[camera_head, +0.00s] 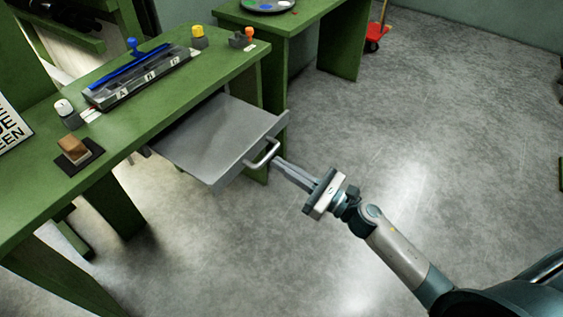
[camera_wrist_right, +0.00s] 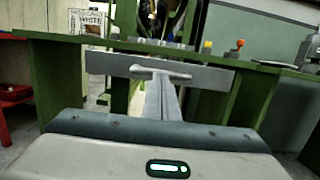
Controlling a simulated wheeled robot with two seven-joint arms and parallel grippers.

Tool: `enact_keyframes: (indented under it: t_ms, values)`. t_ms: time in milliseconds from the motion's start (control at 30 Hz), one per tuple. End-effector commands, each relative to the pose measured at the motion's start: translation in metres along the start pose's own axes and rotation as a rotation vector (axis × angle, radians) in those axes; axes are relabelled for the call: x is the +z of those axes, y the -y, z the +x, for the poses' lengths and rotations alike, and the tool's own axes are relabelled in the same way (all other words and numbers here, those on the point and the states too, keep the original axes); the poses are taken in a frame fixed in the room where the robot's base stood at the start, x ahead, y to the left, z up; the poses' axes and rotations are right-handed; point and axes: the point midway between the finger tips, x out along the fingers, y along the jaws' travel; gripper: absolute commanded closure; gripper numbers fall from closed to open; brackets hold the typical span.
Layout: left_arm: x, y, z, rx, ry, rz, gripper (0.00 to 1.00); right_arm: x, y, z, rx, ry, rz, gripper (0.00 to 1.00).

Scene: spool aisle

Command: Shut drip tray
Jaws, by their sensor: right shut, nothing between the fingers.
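The drip tray (camera_head: 222,136) is a flat grey drawer that sticks out from under the green workbench. A bar handle (camera_head: 263,153) is on its front panel. My right gripper (camera_head: 279,163) is shut and empty, with its fingertips at the handle in the head view. In the right wrist view the tray's front panel (camera_wrist_right: 215,78) spans the middle, and the fingers of my right gripper (camera_wrist_right: 160,78) point at the handle, overlapping its middle. I cannot tell whether they touch it. My left gripper is not in view.
The green workbench (camera_head: 200,75) carries a dark box with a blue bar (camera_head: 130,75), a yellow-topped item (camera_head: 198,36), an orange-topped item (camera_head: 248,35) and a brown block (camera_head: 73,148). A second green table (camera_head: 300,15) stands behind. The grey floor (camera_head: 420,130) on the right is clear.

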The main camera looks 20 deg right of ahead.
Motion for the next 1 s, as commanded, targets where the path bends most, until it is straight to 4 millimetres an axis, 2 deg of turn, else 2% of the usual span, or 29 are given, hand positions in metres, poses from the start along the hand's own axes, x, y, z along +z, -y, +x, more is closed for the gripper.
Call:
enact_keyframes:
  t_ms: [667,867,1000]
  values:
    - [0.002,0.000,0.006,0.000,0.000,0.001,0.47,-0.001,0.000,0.012,0.000,0.001,0.000,1.00]
    - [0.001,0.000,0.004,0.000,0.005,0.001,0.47,-0.005,0.000,0.034,0.001,0.003,0.001,1.00]
    - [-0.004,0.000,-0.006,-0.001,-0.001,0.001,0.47,-0.010,0.001,0.062,0.001,0.004,0.000,1.00]
